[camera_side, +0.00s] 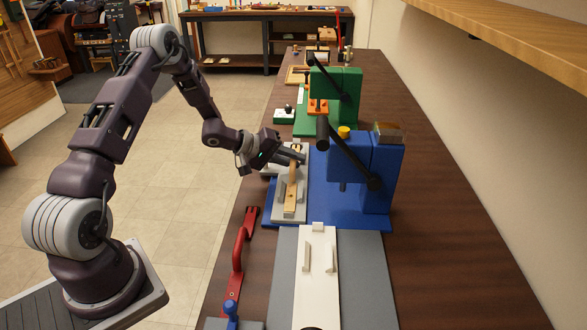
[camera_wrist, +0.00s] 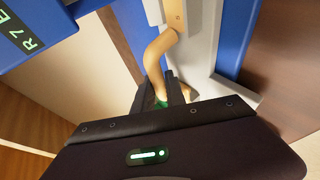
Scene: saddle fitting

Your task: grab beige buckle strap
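The beige buckle strap (camera_side: 291,192) lies lengthwise on a light grey fixture (camera_side: 278,213) at the blue press. In the wrist view the strap (camera_wrist: 158,50) is flat at the top, then bends in an S-curve down to my gripper (camera_wrist: 165,94). My gripper (camera_side: 298,154) is at the strap's far end, low over the fixture. Its dark fingers look closed around the strap's end, with a bit of green showing between them. The exact contact is partly hidden by the gripper body.
The blue press (camera_side: 377,165) with its black lever stands just right of the fixture. A green press (camera_side: 338,88) stands farther back. A red handled tool (camera_side: 239,255) and a white fixture (camera_side: 316,275) are nearer. The dark bench (camera_side: 440,240) is clear at right.

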